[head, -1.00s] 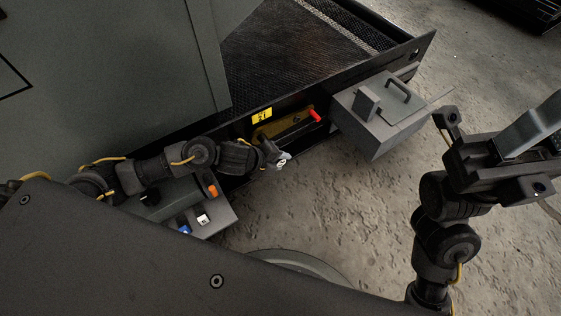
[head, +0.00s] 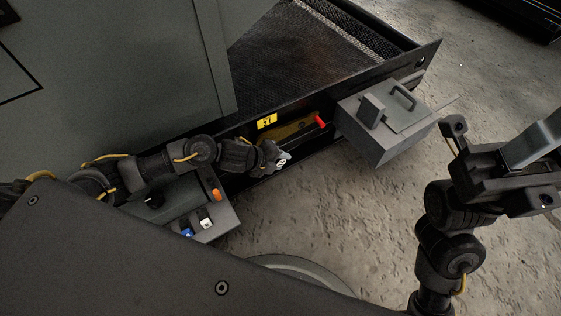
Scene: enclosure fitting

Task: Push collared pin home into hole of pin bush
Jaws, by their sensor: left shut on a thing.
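My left gripper (head: 281,160) is at the dark front wall of the enclosure, just below a yellow bracket (head: 296,131) with a red-tipped end (head: 321,121). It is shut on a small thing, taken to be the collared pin. The pin is too small and too covered by the jaws to make out. The pin bush and its hole cannot be made out, so I cannot tell how the pin sits to the hole. My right gripper (head: 497,165) is at the right, over the floor and away from the bracket. A light grey slab shows at it, and its jaw state is unclear.
A grey box with a handle (head: 384,122) adjoins the wall at the right. A yellow label (head: 267,121) is above the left gripper. Concrete floor (head: 330,210) is open between the arms.

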